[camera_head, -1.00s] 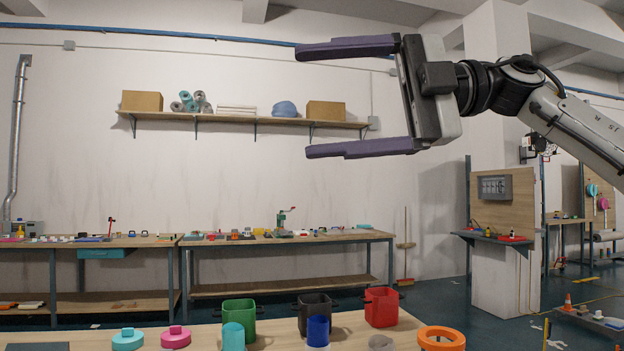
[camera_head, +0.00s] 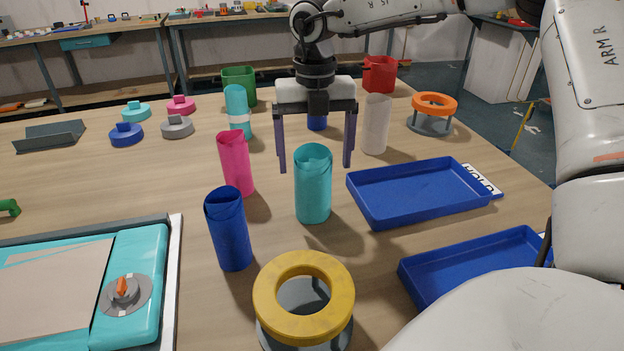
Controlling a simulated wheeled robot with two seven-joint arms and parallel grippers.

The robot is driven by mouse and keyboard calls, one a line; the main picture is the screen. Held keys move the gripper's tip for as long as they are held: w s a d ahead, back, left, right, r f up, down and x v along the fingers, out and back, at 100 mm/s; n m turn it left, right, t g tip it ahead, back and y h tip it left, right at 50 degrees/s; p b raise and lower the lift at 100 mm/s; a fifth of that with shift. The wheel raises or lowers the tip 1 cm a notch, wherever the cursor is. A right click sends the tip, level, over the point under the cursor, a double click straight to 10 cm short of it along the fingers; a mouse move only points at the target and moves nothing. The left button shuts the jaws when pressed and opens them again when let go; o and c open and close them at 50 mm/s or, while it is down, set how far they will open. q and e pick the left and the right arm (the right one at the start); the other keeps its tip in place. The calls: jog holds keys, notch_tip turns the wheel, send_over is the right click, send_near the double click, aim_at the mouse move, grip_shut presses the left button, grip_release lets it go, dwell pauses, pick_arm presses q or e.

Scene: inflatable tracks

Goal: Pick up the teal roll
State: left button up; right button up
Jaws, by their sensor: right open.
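A teal roll (camera_head: 313,190) stands upright on the wooden table near the middle of the picture. My right gripper (camera_head: 315,168) points down with its two purple fingers open, one on each side of the top of this roll in the picture. I see no finger touching the roll. I cannot tell whether the fingers are around it or a little behind it. A second teal roll (camera_head: 236,105), with a pale band, stands farther back on the left. My left gripper is not in view.
Near the teal roll stand a pink roll (camera_head: 236,165), a blue roll (camera_head: 229,230) and a white roll (camera_head: 375,126). A blue tray (camera_head: 365,213) lies close on the right, another (camera_head: 415,287) nearer. A yellow ring (camera_head: 262,300) is in front.

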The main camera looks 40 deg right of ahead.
notch_tip(320, 180, down, 5)
jog(key=shift+w+a+f+p, duration=0.1)
jog(key=shift+f+p, duration=0.05)
jog(key=shift+p, duration=0.35)
jog(key=c, duration=1.4)
